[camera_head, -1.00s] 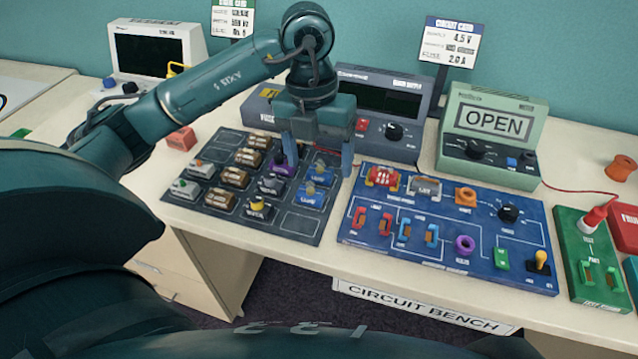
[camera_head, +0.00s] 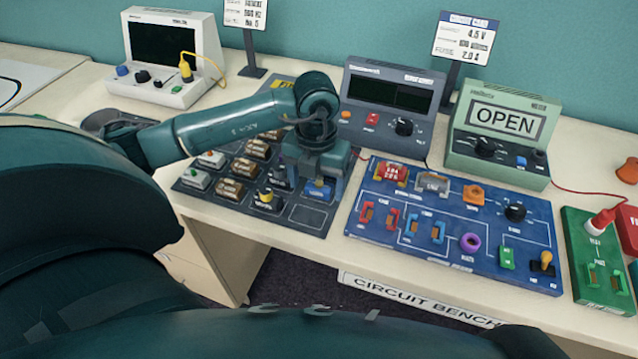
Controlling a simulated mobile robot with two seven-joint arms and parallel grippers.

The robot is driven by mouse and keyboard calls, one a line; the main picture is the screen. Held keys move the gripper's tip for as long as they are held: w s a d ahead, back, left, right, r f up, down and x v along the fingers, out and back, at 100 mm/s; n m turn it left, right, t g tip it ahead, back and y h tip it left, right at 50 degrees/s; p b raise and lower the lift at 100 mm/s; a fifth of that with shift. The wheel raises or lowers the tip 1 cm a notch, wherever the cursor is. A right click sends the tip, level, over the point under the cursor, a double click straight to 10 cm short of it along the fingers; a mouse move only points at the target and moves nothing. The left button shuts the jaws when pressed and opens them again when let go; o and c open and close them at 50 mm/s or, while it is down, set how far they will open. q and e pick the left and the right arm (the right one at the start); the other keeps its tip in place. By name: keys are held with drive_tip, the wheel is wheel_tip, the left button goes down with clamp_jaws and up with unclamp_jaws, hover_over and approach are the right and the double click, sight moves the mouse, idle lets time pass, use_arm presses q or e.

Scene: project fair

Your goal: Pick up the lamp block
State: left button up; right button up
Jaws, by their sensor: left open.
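A dark component tray (camera_head: 308,215) holds several small blocks. A grey block with a yellow dome (camera_head: 267,198) sits at its front and looks like a lamp block, but its label is too small to read. My left gripper (camera_head: 318,184) is open, pointing down low over the right part of the tray. A blue block (camera_head: 318,190) shows between its fingers; I cannot tell whether they touch it. The gripper hides the blocks behind it. The yellow-domed block is to the left of the gripper, apart from it. My right gripper is not in view.
A blue circuit board (camera_head: 470,225) with several parts lies right of the tray. Behind stand a grey power supply (camera_head: 420,85) and a green meter reading OPEN (camera_head: 500,120). A white oscilloscope (camera_head: 172,50) stands back left. A green tester (camera_head: 600,270) is at the right.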

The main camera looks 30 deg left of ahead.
use_arm(q)
drive_tip(key=shift+f, duration=0.55)
drive_tip(key=c, duration=1.1)
